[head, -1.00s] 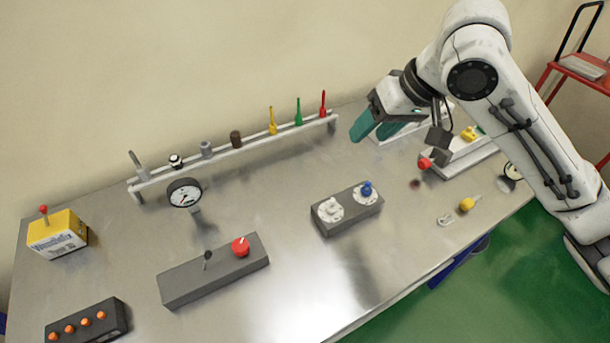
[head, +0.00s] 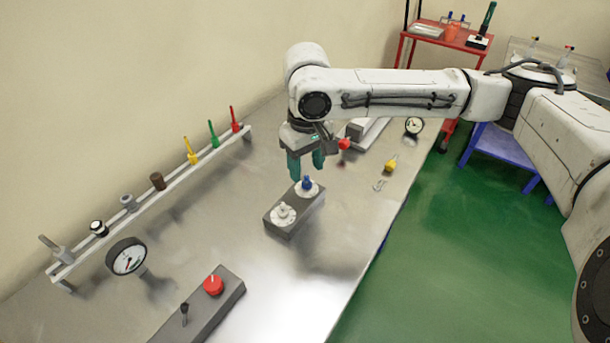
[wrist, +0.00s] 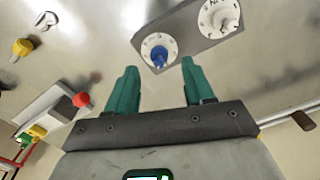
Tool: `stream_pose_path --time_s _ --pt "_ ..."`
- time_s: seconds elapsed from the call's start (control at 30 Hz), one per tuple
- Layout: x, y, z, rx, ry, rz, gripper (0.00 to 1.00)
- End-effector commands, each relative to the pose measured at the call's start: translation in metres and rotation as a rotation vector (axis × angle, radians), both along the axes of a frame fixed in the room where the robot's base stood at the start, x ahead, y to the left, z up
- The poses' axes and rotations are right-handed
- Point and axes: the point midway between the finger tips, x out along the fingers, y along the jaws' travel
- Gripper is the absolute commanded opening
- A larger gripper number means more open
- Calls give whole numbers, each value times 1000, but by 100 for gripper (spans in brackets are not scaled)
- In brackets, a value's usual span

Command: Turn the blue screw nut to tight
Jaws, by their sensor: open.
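The blue screw nut (head: 307,183) stands on a white round dial on a dark grey block (head: 290,226). A white nut (head: 283,213) on a similar dial sits beside it on the same block. My gripper (head: 306,174), with green fingers, points down just above and behind the blue nut in the head view. In the wrist view the gripper (wrist: 158,75) is open and empty. There the blue nut (wrist: 158,56) lies ahead of the gap between the fingertips, and the white nut (wrist: 226,22) is to its right. I see no contact with the blue nut.
A grey box with a red knob (head: 213,285) and a pressure gauge (head: 127,257) stand to the left. A rack (head: 165,203) with several coloured parts runs along the wall.

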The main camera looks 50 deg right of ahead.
Motion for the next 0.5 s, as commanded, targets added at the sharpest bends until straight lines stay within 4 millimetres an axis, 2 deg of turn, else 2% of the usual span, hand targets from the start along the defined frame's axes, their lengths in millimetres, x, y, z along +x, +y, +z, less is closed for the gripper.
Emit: stream_pose_path --time_s 0.1,0.2,0.5 --pt "0 0 -19 1 2 0 52" --pt "0 0 -29 1 1 0 52" --pt "0 0 -39 -1 -2 1 52"
